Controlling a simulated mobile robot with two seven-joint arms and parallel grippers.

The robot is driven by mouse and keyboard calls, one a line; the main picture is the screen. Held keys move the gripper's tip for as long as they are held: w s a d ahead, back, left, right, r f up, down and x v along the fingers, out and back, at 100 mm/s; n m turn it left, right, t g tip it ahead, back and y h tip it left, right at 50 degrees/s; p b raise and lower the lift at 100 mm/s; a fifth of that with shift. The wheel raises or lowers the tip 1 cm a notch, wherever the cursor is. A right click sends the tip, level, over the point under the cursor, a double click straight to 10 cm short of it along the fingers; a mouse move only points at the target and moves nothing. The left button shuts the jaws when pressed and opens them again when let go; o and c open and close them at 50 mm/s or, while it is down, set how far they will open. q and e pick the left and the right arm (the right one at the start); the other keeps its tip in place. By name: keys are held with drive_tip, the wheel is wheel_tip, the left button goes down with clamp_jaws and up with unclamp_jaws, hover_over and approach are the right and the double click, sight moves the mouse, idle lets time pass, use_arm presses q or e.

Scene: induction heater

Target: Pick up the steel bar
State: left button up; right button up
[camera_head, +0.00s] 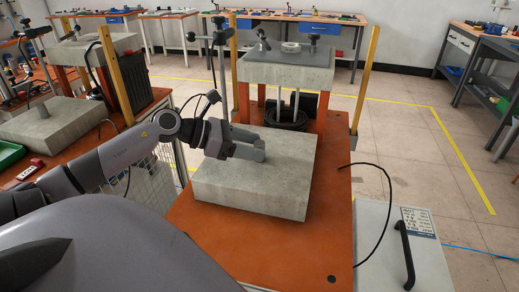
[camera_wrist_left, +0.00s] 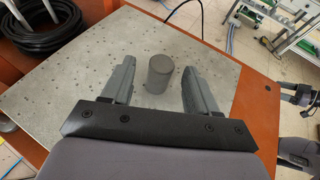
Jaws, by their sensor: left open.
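The steel bar (camera_wrist_left: 159,72) is a short dark-grey cylinder standing upright on a pale, pitted stone-like block (camera_wrist_left: 75,80). In the left wrist view it stands in the gap between my left gripper's (camera_wrist_left: 157,78) two grey fingers, with space on both sides. In the head view my left gripper (camera_head: 255,145) is low over the block (camera_head: 255,190), its fingers pointing right. It is open and holds nothing. The bar cannot be told apart from the fingers in the head view.
Behind the block stands a raised stone slab (camera_head: 285,73) on orange supports, with a black coil (camera_head: 290,116) below. An orange bench (camera_head: 240,250) carries the block. A grey case (camera_head: 400,250) stands at right.

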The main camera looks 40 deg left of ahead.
use_arm(q)
drive_tip(key=shift+x, duration=1.25)
drive_tip(key=shift+r, duration=0.1)
clamp_jaws()
